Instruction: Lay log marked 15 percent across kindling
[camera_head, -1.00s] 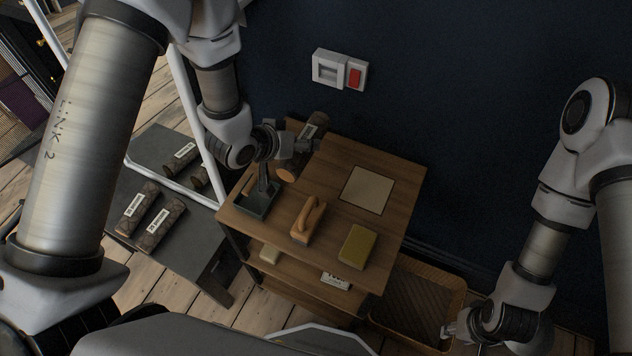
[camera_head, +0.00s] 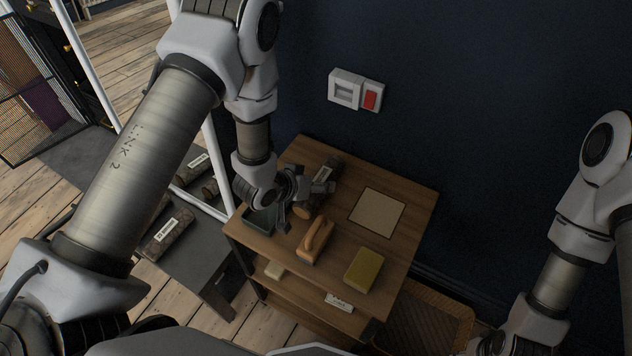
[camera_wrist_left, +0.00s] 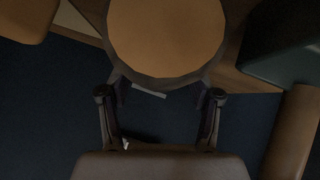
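A bark-covered log (camera_head: 328,172) with a white label and a pale cut end is at my left gripper (camera_head: 312,188), over the back left of the wooden shelf unit; the label is too small to read. In the left wrist view the log's round end (camera_wrist_left: 166,35) fills the top, with the fingers (camera_wrist_left: 160,95) at both its sides. I cannot tell whether the log touches the shelf top. Other labelled logs lie on a dark low table, one (camera_head: 166,234) in front and more (camera_head: 194,170) behind, partly hidden by my left arm. My right gripper (camera_head: 480,346) is at the bottom edge. No kindling is distinguishable.
The wooden shelf unit (camera_head: 415,215) carries a dark green pan (camera_head: 258,221), a wooden-handled brush (camera_head: 314,246), a yellow block (camera_head: 363,270) and a beige square (camera_head: 378,212). A wicker basket (camera_head: 425,320) stands right. A mesh screen (camera_head: 25,110) is far left. The dark wall stands close behind.

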